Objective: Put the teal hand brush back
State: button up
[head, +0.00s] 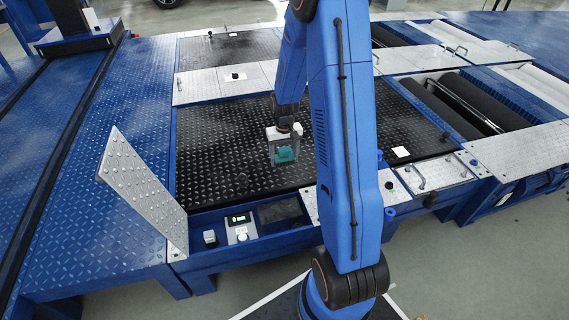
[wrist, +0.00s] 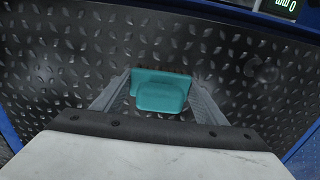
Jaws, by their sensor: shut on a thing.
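The teal hand brush (head: 286,155) is between the fingers of my gripper (head: 284,160), over the black checkered plate. In the wrist view the brush (wrist: 161,93) shows as a teal block with a wider flat part behind it. The two grey fingers of my gripper (wrist: 162,82) stand on either side of it, shut on it. I cannot tell how high above the plate it hangs. No other part of the brush shows.
A raised silver lid (head: 145,190) stands open at the left of a blue-edged compartment. The black plate (head: 220,150) is mostly clear. Rollers (head: 450,110) lie right.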

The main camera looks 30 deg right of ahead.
aim_at(284, 163)
jog(key=shift+f, duration=1.75)
jog(key=shift+f, duration=0.1)
jog(key=o, duration=1.1)
